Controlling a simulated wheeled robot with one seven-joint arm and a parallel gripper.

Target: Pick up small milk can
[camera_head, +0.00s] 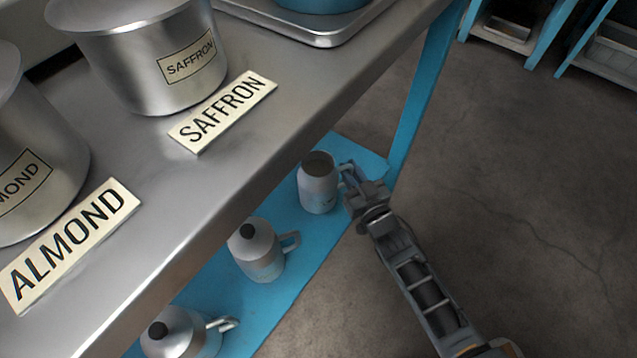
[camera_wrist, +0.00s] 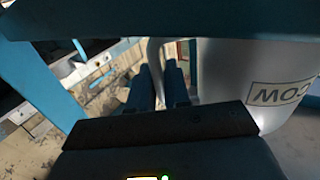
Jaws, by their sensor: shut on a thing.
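Several metal milk cans stand on a blue lower shelf (camera_head: 283,285) under the table. The farthest can (camera_head: 319,188) has an open top and a side handle, and it stands upright. In the wrist view this can (camera_wrist: 235,80) fills the right side, with a partly visible label. My gripper (camera_head: 350,180) is at its right side, shut on the handle (camera_wrist: 155,65). The middle can (camera_head: 262,255) has a lid with a dark knob and a free handle. The nearest can (camera_head: 180,335) is similar and partly cut off. Whether the held can touches the shelf is unclear.
The metal table (camera_head: 205,185) overhangs the shelf at the left. It bears large pots (camera_head: 150,60), signs reading SAFFRON (camera_head: 225,110) and ALMOND (camera_head: 75,240), and a tray (camera_head: 320,35). A blue table leg (camera_head: 420,95) stands just beyond the gripper. The floor at right is clear.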

